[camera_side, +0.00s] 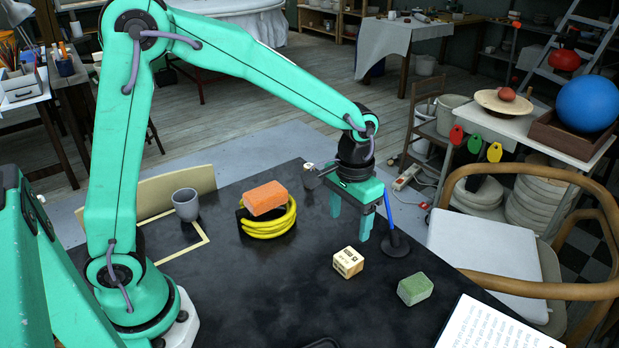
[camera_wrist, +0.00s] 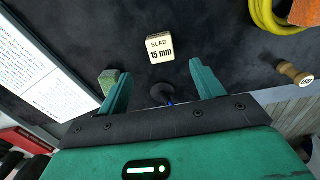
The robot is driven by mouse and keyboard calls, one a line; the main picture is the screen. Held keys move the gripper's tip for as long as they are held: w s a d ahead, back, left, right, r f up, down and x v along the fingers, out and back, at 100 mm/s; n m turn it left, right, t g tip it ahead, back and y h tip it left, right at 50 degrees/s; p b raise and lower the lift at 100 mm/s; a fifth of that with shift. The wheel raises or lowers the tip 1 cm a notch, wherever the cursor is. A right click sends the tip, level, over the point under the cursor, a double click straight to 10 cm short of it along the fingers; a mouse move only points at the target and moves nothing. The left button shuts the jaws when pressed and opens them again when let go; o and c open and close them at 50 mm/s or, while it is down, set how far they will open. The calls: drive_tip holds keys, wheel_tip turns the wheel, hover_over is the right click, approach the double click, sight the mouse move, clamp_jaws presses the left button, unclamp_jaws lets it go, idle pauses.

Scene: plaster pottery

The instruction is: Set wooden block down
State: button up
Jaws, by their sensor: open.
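The wooden block (camera_side: 348,262), a pale cube with dark markings, rests on the black table (camera_side: 270,285) in the side view. In the wrist view the wooden block (camera_wrist: 161,47) shows the print "SLAB 15 mm" on one face. My gripper (camera_side: 351,222) is open and empty, fingers pointing down, behind and above the block in the side view. In the wrist view my gripper (camera_wrist: 159,72) has its fingers spread apart, with the block beyond the tips and clear of both.
A blue pen in a dark stand (camera_side: 396,243) is close to my gripper's right. A green block (camera_side: 415,289) and printed sheet (camera_side: 495,325) lie front right. An orange block (camera_side: 265,198) sits on a yellow coil (camera_side: 268,225). A grey cup (camera_side: 186,205) stands left by a tape outline (camera_side: 185,251).

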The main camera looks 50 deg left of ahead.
drive_tip(key=s+a+r+t, duration=0.2)
drive_tip(key=s+a+r, duration=0.3)
drive_tip(key=s, duration=0.3)
drive_tip(key=s+a+r+t, duration=0.3)
drive_tip(key=s+a+r, duration=0.2)
drive_tip(key=s, duration=0.4)
drive_tip(key=shift+s+r+t, duration=0.15)
drive_tip(key=shift+r+t, duration=0.15)
drive_tip(key=shift+r, duration=0.6)
